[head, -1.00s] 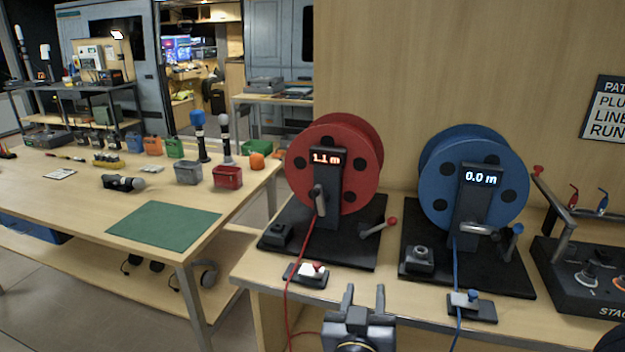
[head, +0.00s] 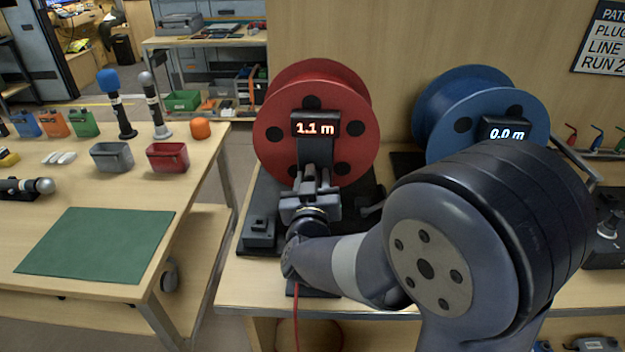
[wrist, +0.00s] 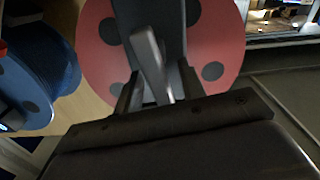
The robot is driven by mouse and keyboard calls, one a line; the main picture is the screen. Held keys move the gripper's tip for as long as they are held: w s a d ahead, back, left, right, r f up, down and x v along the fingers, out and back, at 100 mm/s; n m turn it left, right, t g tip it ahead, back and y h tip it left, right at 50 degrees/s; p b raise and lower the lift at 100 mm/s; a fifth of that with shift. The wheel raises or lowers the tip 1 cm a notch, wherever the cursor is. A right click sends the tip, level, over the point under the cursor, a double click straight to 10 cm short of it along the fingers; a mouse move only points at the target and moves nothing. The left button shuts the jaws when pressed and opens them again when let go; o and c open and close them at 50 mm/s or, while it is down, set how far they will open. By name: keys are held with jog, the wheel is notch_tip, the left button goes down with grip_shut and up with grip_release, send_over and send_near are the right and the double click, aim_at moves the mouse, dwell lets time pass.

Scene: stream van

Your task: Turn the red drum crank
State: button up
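The red drum (head: 350,95) stands on the bench with its display reading 1.1 m; it also shows in the wrist view (wrist: 225,40). The red drum's crank (wrist: 150,60) is a grey lever on the drum's front, seen in the wrist view. In the head view my gripper covers most of it. My gripper (head: 315,182) is at the front of the red drum, below the display. In the wrist view my gripper's fingers (wrist: 157,90) stand apart, one on each side of the crank handle, with gaps showing. I cannot tell whether either finger touches it.
The blue drum (head: 470,95), reading 0.0 m, stands to the right, partly behind my arm. A small black box (head: 261,230) sits on the red drum's base at left. The left table holds a green mat (head: 95,245), a red bin (head: 167,158) and a grey bin (head: 112,157).

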grip_shut()
dwell(0.4)
jog(key=shift+b, duration=0.3)
